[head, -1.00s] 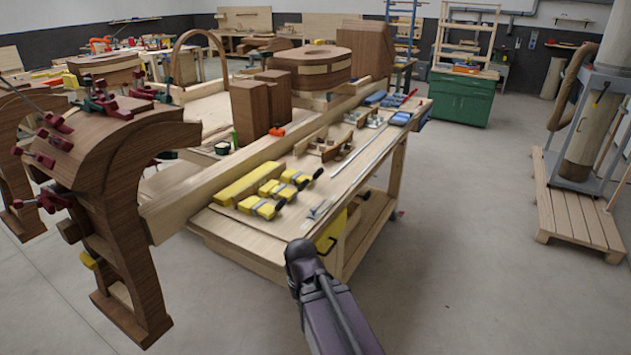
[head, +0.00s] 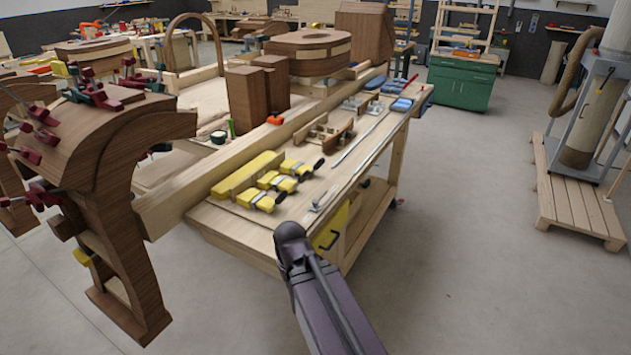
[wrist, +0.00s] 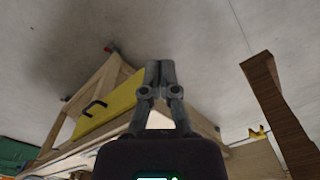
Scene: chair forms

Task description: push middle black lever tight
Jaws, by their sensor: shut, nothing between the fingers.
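Three yellow clamps (head: 257,201) with black levers sit in a row on the near part of the wooden workbench (head: 232,222). The middle black lever (head: 304,177) sticks out to the right from the middle clamp, between the other two black levers. My gripper shows in the wrist view (wrist: 160,72) with its two grey fingers together and nothing between them. In the head view, my dark arm reaches up from the bottom, in front of the bench's near edge and below the clamps. The fingertips cannot be made out there. No clamp lever is recognisable in the wrist view.
A yellow panel with a black handle (head: 331,240) is under the bench top, also in the wrist view (wrist: 108,108). A long wooden beam (head: 215,180) lies behind the clamps. A curved wooden form (head: 130,215) stands left.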

